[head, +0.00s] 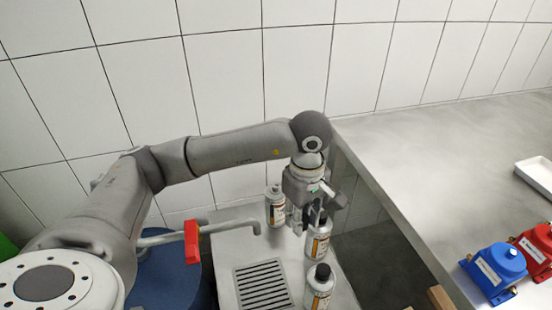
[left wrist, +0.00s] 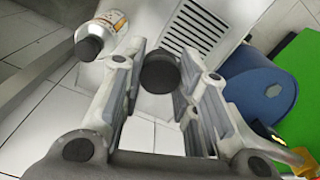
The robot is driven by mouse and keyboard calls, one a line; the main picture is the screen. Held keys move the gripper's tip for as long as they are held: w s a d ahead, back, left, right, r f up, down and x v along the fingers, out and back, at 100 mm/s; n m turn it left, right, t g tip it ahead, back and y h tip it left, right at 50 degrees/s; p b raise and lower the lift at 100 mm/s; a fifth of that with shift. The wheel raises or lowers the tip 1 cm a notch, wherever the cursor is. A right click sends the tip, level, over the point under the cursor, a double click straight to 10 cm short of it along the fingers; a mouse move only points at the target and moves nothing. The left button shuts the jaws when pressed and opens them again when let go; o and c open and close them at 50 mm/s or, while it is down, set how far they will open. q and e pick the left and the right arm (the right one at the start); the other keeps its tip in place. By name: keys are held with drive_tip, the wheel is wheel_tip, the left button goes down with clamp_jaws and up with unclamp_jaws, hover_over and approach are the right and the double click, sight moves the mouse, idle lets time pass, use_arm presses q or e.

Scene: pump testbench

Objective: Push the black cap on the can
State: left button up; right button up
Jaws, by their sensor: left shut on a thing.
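My left gripper (head: 302,210) hangs over the grey bench among several white cans with orange labels. In the left wrist view, a round black cap (left wrist: 160,73) sits between the fingers of the left gripper (left wrist: 163,75), which is shut on it. No can shows beneath it there. A middle can (head: 319,243) stands just right of the gripper, its top partly covered. A can (head: 276,209) stands behind left, and a front can (head: 319,293) wears a black cap (head: 322,271). One can with a black cap also shows in the left wrist view (left wrist: 107,22). My right gripper is out of view.
A drain grate (head: 263,286) lies in the bench left of the cans. A pipe with a red handle (head: 192,243) and a blue barrel (head: 170,270) are at the left. The right table (head: 420,170) bears blue and red pumps and a white tray.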

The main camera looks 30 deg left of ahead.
use_arm(q)
drive_tip(key=w+a+n+p, duration=0.1)
drive_tip(key=w+a+n, duration=0.2)
drive_tip(key=w+n, duration=0.5)
drive_tip(key=m+p, duration=0.5)
drive_tip(key=m, duration=2.7)
hover_over(276, 186)
wheel_tip(276, 186, down, 2)
drive_tip(key=shift+f, duration=0.25)
wheel_tip(276, 186, down, 4)
drive_tip(key=b, duration=0.4)
drive_tip(key=shift+f, duration=0.15)
drive_tip(key=shift+f+b, duration=0.4)
drive_tip(key=shift+f, duration=0.4)
